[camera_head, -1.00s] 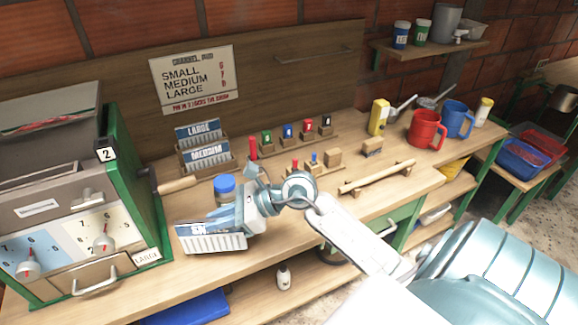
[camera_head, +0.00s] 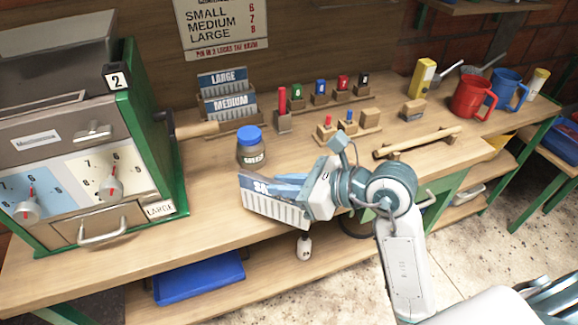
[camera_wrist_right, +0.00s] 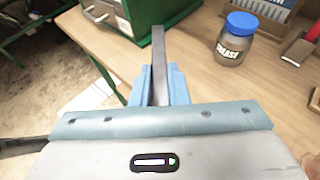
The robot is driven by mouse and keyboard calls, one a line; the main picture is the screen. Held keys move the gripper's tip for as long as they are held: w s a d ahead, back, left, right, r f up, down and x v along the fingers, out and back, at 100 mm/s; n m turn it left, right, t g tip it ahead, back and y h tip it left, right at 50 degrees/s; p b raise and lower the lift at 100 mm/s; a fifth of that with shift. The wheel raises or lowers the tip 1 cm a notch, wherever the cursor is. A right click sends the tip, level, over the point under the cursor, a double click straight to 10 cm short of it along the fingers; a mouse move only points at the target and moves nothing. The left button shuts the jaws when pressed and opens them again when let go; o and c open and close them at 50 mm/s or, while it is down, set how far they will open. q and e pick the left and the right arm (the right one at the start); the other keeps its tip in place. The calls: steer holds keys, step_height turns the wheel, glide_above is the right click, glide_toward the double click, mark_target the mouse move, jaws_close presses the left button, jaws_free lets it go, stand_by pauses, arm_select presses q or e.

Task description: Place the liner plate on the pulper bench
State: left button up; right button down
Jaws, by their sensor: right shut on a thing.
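A liner plate (camera_head: 262,206), white and ribbed with a blue label band starting with "S", is held in my right gripper (camera_head: 290,186). The rest of its label is covered by the fingers. In the head view it appears over the front edge of the pulper bench (camera_head: 215,205), in front of the grease jar; I cannot tell whether it touches the wood. In the right wrist view the plate (camera_wrist_right: 158,60) shows edge-on between the blue fingers of my right gripper (camera_wrist_right: 160,88). My left gripper is not in view.
The green pulper (camera_head: 152,120) stands at the left, its handle (camera_head: 195,130) sticking out right. The grease jar (camera_head: 251,148) stands behind the plate. LARGE and MEDIUM plates (camera_head: 232,103) sit in a rack behind. A blue bin (camera_head: 200,278) is on the lower shelf.

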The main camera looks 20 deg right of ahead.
steer(key=shift+w+d+f+b, duration=0.15)
steer(key=shift+w+f+b, duration=0.2)
steer(key=shift+b, duration=0.15)
arm_select(q)
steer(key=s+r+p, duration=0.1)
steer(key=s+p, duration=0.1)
steer(key=p, duration=0.3)
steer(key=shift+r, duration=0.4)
arm_select(e)
steer(key=w+d+f, duration=0.2)
steer(key=w, duration=0.4)
steer(key=w+d+f, duration=0.2)
steer(key=w+d, duration=0.1)
steer(key=w, duration=0.3)
steer(key=shift+f, duration=0.2)
steer(key=c, duration=1.4)
jaws_free()
steer(key=shift+d, duration=0.1)
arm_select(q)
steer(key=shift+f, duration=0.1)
